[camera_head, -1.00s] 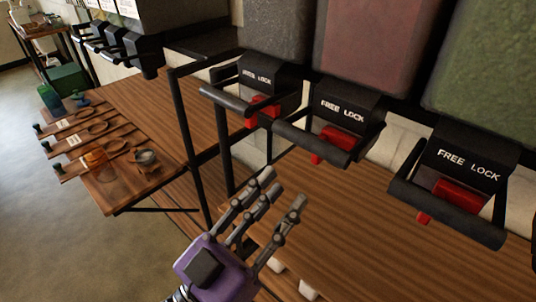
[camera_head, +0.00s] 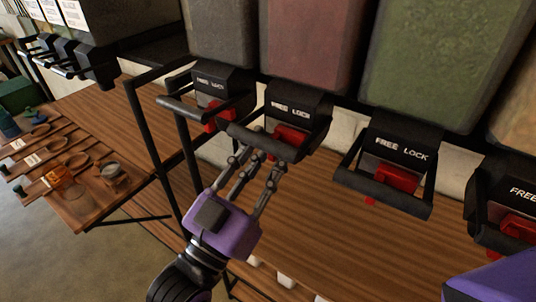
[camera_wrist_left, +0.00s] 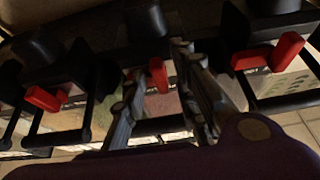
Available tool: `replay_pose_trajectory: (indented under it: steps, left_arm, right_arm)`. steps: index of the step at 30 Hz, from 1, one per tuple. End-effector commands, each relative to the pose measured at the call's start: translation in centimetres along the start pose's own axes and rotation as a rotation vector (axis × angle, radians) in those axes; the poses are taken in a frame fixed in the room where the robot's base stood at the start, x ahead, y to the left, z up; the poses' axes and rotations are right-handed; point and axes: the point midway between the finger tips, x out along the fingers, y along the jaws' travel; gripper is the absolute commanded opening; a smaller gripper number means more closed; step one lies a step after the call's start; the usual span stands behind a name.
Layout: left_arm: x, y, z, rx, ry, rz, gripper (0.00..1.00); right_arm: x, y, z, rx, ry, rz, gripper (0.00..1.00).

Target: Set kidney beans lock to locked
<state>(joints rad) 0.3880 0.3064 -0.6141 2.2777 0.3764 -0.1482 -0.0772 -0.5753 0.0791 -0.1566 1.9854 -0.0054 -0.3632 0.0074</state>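The reddish bin (camera_head: 312,45), which seems to hold the kidney beans, hangs between a grey bin and a green bin. Below it is a black dispenser marked FREE and LOCK, with a red lock lever (camera_head: 291,137) under the text and a black bar handle (camera_head: 262,143) in front. I cannot tell its lock setting. My left gripper (camera_head: 258,158) is open and empty, its fingers just below and in front of this handle. In the left wrist view a red lever (camera_wrist_left: 158,75) shows between the spread fingers. My right gripper (camera_head: 495,283) shows only as a purple part; its fingers are hidden.
Neighbouring dispensers have red levers on the left (camera_head: 218,117) and right (camera_head: 397,178), with bar handles jutting out. A black frame post (camera_head: 150,135) stands left of my left gripper. A wooden counter (camera_head: 330,225) lies below; scoops and jars are at far left.

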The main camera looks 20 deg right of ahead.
Motion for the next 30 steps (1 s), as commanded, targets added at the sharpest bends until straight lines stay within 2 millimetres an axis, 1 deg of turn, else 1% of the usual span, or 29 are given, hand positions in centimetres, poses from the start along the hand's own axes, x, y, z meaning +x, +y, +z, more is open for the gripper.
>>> replay_pose_trajectory:
  steps: [1,3,5,15,17,21,23,29,30]
  left_arm:
    - [0.0,0.0,0.0,0.0,0.0,0.0,0.16]
    - [0.0,0.0,0.0,0.0,0.0,0.0,0.07]
    - [0.0,0.0,0.0,0.0,0.0,0.0,0.0]
    - [0.0,0.1,0.0,0.001,0.0,0.0,0.0]
    - [0.0,0.5,-0.1,0.0,0.0,0.0,0.0]
    - [0.1,2.3,-0.2,0.001,-0.001,0.0,0.0]
    - [0.1,2.6,-0.2,0.003,0.0,0.0,0.0]
    - [0.0,2.7,0.1,0.001,-0.002,0.002,0.0]
    - [0.0,2.7,0.1,0.001,-0.002,0.002,0.14]
  right_arm:
    - [0.0,0.0,-0.1,0.0,0.001,0.0,0.4]
    - [0.0,0.0,-0.1,0.0,0.002,-0.001,0.4]
    - [0.0,0.0,-0.1,0.0,0.003,-0.001,0.4]
    - [-0.1,-0.1,-0.6,0.0,0.011,-0.001,0.4]
    - [-0.2,-0.1,-1.0,0.0,0.016,-0.001,0.4]
    - [-0.5,-0.2,-2.2,0.002,0.029,-0.004,0.4]
    - [-0.5,-0.3,-2.0,0.003,0.025,-0.006,0.4]
    - [-0.6,-0.4,-0.8,0.004,0.002,-0.008,0.4]
    - [-0.6,-0.4,-0.7,0.004,0.001,-0.008,0.4]
